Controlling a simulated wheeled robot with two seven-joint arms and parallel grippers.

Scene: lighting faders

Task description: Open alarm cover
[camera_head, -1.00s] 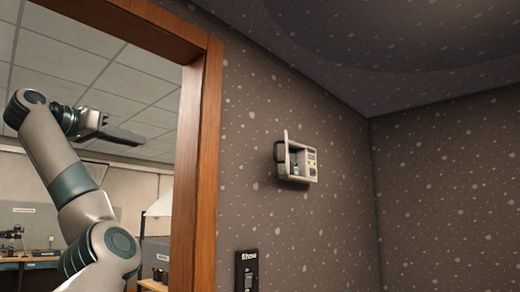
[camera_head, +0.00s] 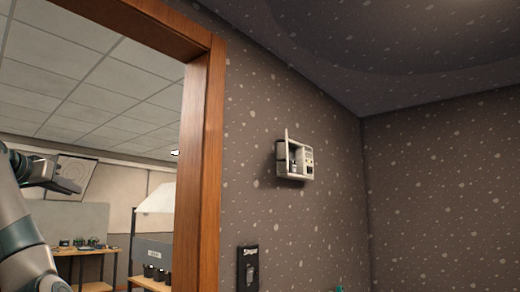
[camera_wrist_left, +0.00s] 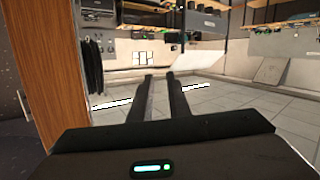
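The alarm box (camera_head: 307,162) is a small pale unit mounted on the dark speckled wall, right of the door frame. A thin upright flap, which looks like its cover (camera_head: 286,145), stands out at its left side, and the recess beside it shows some small parts. The box is too small to tell more. My left gripper (camera_head: 68,186) is at the far left, beyond the door frame and well away from the box. My right gripper is not in view.
A wooden door frame (camera_head: 208,150) stands between my left arm and the alarm box. A black switch plate (camera_head: 248,268) is on the wall below the box. Through the doorway are a workbench (camera_head: 85,252) and a lit room. The wall around the box is clear.

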